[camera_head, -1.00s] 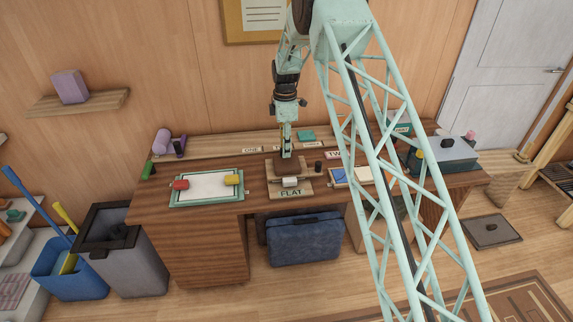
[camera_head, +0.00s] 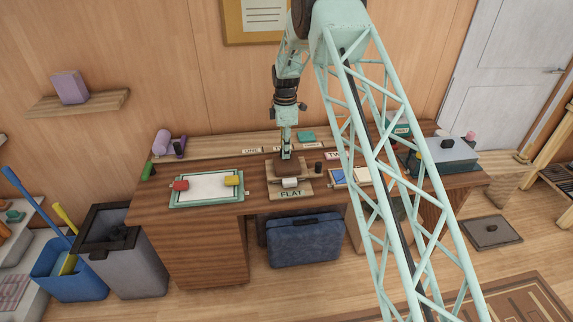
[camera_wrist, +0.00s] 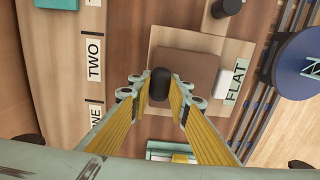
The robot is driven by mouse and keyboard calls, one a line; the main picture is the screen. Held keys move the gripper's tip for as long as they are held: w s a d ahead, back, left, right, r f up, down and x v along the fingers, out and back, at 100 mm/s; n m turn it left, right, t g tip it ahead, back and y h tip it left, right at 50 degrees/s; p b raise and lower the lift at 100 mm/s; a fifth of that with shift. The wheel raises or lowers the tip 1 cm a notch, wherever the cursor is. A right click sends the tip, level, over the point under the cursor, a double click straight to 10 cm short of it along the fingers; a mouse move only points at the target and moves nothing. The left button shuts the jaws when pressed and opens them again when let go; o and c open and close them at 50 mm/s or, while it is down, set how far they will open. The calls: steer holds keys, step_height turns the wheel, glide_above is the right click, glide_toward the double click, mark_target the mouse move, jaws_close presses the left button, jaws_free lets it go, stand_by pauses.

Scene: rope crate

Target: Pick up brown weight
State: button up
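The brown weight (camera_wrist: 196,72) is a flat brown block with a dark upright knob. It sits on or just over the wooden board marked FLAT (camera_wrist: 240,52); I cannot tell if there is a gap beneath it. In the head view, the weight (camera_head: 288,166) lies right below my gripper (camera_head: 286,156), on the back part of the board. In the wrist view, my gripper (camera_wrist: 161,90) has its two yellow-padded fingers on either side of the dark knob. The knob fills the space between the fingertips, with no gap visible.
A white block (camera_head: 290,183) lies near the FLAT label. A small dark cylinder (camera_head: 318,167) stands to the right. A framed white board (camera_head: 206,187) with red and yellow blocks is at the left. A blue-grey box (camera_head: 446,156) stands at the right end.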

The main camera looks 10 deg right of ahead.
steer(key=c, duration=0.4)
steer(key=shift+r, duration=0.15)
steer(key=shift+w+r+p, duration=0.1)
steer(key=shift+r+p, duration=0.2)
steer(key=shift+r, duration=1.4)
steer(key=s, duration=0.5)
steer(key=s+r, duration=0.1)
steer(key=s, duration=1)
steer(key=shift+d+r+p, duration=0.2)
steer(key=shift+p, duration=0.2)
steer(key=shift+s, duration=0.2)
